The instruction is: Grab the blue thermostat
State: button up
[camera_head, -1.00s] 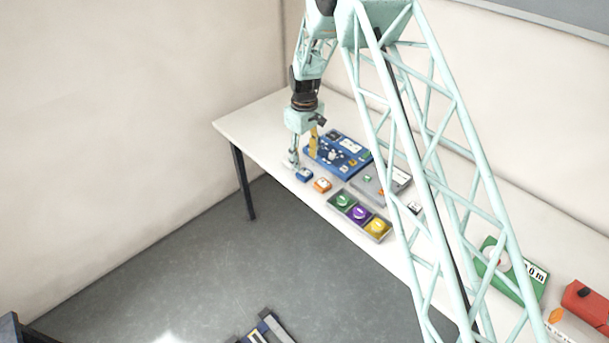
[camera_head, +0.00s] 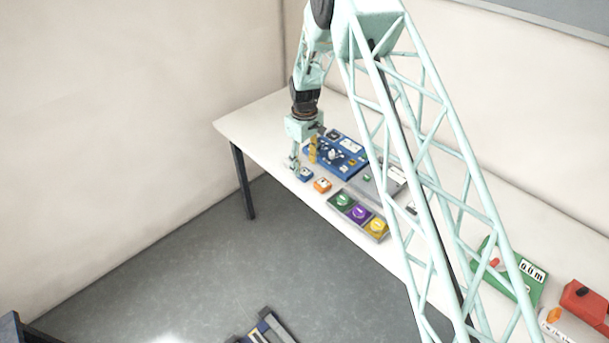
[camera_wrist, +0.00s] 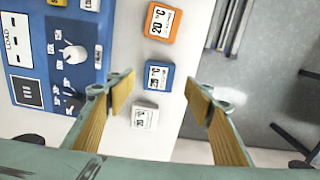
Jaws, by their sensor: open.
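The blue thermostat (camera_head: 305,175) lies on the table near its front edge, with a small display on its face. It also shows in the wrist view (camera_wrist: 158,76), between an orange thermostat (camera_wrist: 163,22) and a white thermostat (camera_wrist: 145,117). My gripper (camera_wrist: 163,91) is open, with one yellow-padded finger on each side in the wrist view. The blue thermostat appears near the gap between the fingertips, with nothing gripped. In the head view my gripper (camera_head: 295,168) points down just beside the blue thermostat; I cannot tell the exact height.
A blue panel (camera_wrist: 62,50) with a dial stands left of the thermostats in the wrist view. A grey tray with green, purple and yellow knobs (camera_head: 359,213) lies further right in the head view. The table edge is close by, with the floor (camera_wrist: 235,100) beyond.

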aim_at(304, 172)
jog(key=shift+w+f+p, duration=0.1)
jog(key=shift+f+p, duration=0.3)
jog(key=shift+f, duration=1.65)
jog(key=shift+c, duration=0.5)
jog(key=c, duration=0.9)
jog(key=shift+r, duration=0.25)
jog(key=shift+r+b, duration=0.45)
jog(key=shift+r, duration=1)
jog(key=shift+s+d+r, duration=0.1)
jog(key=shift+s, duration=0.1)
jog(key=s+d+b, duration=0.1)
jog(key=s+d, duration=0.1)
jog(key=s, duration=0.2)
jog(key=s+d+r, duration=0.1)
jog(key=s+d, duration=0.2)
jog(key=s, duration=0.2)
jog(key=s+d+b, duration=0.1)
jog(key=s+d, duration=0.1)
jog(key=s, duration=0.2)
jog(key=shift+s+d+r+b, duration=0.2)
jog(key=shift+s+r+b, duration=0.05)
jog(key=shift+s+b, duration=0.05)
